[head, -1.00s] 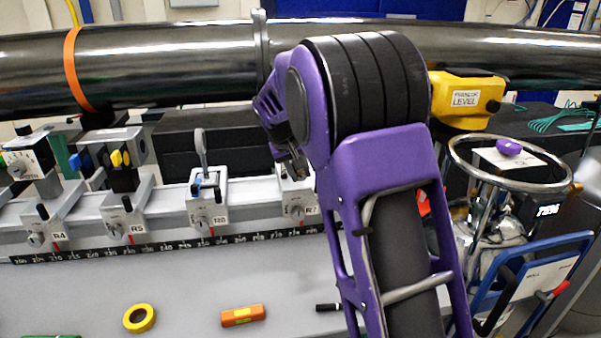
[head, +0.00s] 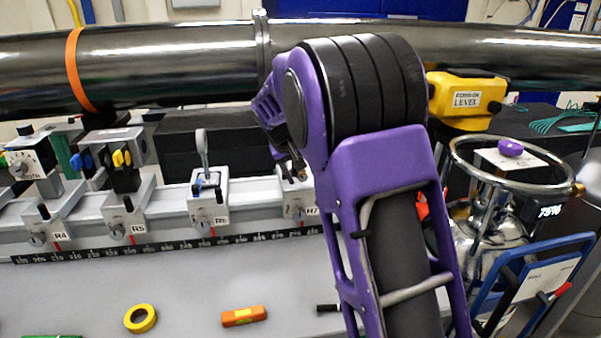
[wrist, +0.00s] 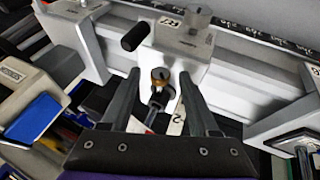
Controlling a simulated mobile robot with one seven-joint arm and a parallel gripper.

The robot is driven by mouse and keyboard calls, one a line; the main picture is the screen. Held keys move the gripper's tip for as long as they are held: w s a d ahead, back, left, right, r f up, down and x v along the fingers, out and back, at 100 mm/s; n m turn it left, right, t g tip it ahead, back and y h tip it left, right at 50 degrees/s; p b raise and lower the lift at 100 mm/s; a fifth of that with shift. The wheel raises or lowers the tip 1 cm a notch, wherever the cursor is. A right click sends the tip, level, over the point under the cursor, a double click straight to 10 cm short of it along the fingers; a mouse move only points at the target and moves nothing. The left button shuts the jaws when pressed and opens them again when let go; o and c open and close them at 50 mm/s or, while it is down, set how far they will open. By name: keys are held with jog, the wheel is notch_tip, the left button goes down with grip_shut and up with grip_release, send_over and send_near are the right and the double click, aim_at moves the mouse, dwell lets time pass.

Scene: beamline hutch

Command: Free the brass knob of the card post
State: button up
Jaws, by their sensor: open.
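In the wrist view, a small brass knob (wrist: 158,84) with a dark, round top sits at the R7 carriage (wrist: 192,50). A dark stem (wrist: 154,112) runs from it towards my gripper. A white card piece (wrist: 177,122) marked "2" shows beside the stem. My gripper (wrist: 160,74) is open, with one finger on each side of the knob. Gaps show between the knob and both fingers, so nothing is gripped. In the head view, my arm hides much of the R7 carriage (head: 296,207), and the fingers show only as a small dark part above it.
The R6 carriage (head: 207,205) and R5 carriage (head: 128,218) stand to the left on the rail. A large dark pipe (head: 170,68) runs above. A yellow level (head: 466,96) is at right. Yellow tape (head: 140,318) and an orange block (head: 244,316) lie on the bench.

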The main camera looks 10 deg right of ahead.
jog(key=p+v, duration=0.1)
jog(key=v, duration=1.6)
jog(key=shift+r+p, duration=0.25)
jog(key=shift+p, duration=0.15)
jog(key=shift+s, duration=0.1)
jog(key=d+m+y+b, duration=0.1)
jog(key=d+y+b, duration=0.1)
jog(key=d+y, duration=0.7)
jog(key=w+f, duration=0.2)
jog(key=f, duration=0.3)
jog(key=w+a+f+h+b, duration=0.1)
jog(key=w+f, duration=0.1)
jog(key=f, duration=0.3)
jog(key=w+a+f+h+b, duration=0.1)
jog(key=w+f, duration=0.1)
jog(key=f, duration=0.3)
jog(key=shift+w+a+f, duration=0.1)
jog(key=shift+w+a, duration=0.05)
jog(key=shift+w, duration=0.25)
grip_shut()
